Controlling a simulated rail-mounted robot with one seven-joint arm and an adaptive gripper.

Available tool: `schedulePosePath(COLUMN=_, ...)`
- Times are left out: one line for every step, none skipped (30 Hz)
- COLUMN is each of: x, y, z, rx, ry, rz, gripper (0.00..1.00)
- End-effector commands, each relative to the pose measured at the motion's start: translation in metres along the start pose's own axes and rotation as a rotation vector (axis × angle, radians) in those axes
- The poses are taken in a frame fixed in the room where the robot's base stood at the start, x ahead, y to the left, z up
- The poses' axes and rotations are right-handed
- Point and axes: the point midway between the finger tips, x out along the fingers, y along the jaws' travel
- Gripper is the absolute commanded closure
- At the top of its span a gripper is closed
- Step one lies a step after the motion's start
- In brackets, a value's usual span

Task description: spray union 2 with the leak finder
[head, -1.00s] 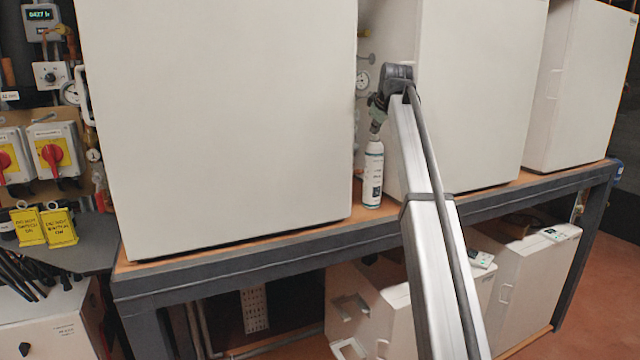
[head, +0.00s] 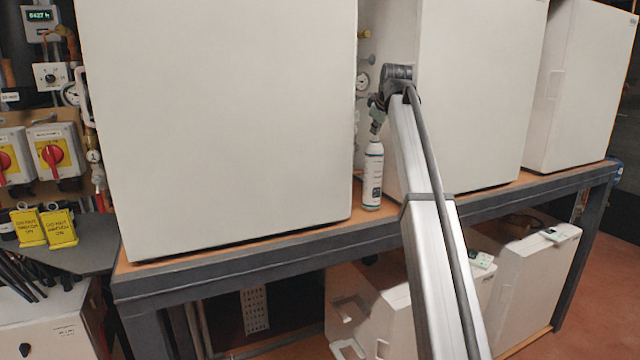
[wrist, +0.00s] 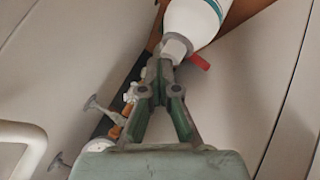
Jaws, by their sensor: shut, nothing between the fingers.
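The leak finder (head: 373,178) is a white spray bottle with a teal band. It stands upright on the bench in the gap between two white cabinets. In the wrist view the bottle (wrist: 190,18) is at the top, with a pale grey cap and a red part at its neck. My gripper (head: 374,134) is just above the bottle top. In the wrist view my gripper (wrist: 161,66) has its fingers together, empty, beside the cap; whether they touch it I cannot tell. Brass and grey pipe fittings (wrist: 117,130) lie left of the fingers. I cannot tell which is union 2.
White cabinets (head: 225,120) and (head: 480,95) flank the narrow gap. Gauges and valves (head: 362,82) sit at its back. The bench's dark front edge (head: 240,252) runs below. At the left are red-and-yellow switches (head: 52,152). More white units (head: 530,265) stand under the bench.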

Motion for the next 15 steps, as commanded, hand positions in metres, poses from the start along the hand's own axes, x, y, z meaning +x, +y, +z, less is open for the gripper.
schedulePosePath(x=0.0, y=0.0, z=0.0, rx=0.0, ry=0.0, rz=0.0, gripper=1.0)
schedulePosePath(x=-0.001, y=0.001, z=-0.001, rx=0.0, ry=0.0, rz=0.0, gripper=1.0)
schedulePosePath(x=-0.002, y=0.002, z=-0.002, rx=0.0, ry=0.0, rz=0.0, gripper=1.0)
schedulePosePath(x=-0.003, y=0.003, z=-0.003, rx=0.0, ry=0.0, rz=0.0, gripper=1.0)
schedulePosePath(x=-0.005, y=0.004, z=-0.004, rx=0.0, ry=0.0, rz=0.0, gripper=1.0)
schedulePosePath(x=-0.007, y=0.006, z=-0.005, rx=0.0, ry=0.0, rz=0.0, gripper=1.0)
schedulePosePath(x=-0.009, y=0.007, z=-0.007, rx=0.0, ry=0.0, rz=0.0, gripper=1.0)
schedulePosePath(x=-0.01, y=0.008, z=-0.008, rx=0.0, ry=0.0, rz=0.0, gripper=1.0)
schedulePosePath(x=-0.013, y=0.01, z=-0.01, rx=0.0, ry=0.001, rz=0.0, gripper=1.0)
schedulePosePath(x=-0.015, y=0.012, z=-0.012, rx=0.0, ry=0.001, rz=0.001, gripper=1.0)
schedulePosePath(x=-0.017, y=0.013, z=-0.013, rx=0.0, ry=0.001, rz=0.001, gripper=1.0)
schedulePosePath(x=-0.02, y=0.015, z=-0.015, rx=0.0, ry=0.001, rz=0.001, gripper=1.0)
schedulePosePath(x=-0.022, y=0.017, z=-0.017, rx=0.0, ry=0.001, rz=0.001, gripper=1.0)
schedulePosePath(x=-0.024, y=0.018, z=-0.018, rx=0.0, ry=0.001, rz=0.001, gripper=1.0)
schedulePosePath(x=-0.026, y=0.02, z=-0.02, rx=0.0, ry=0.001, rz=0.002, gripper=1.0)
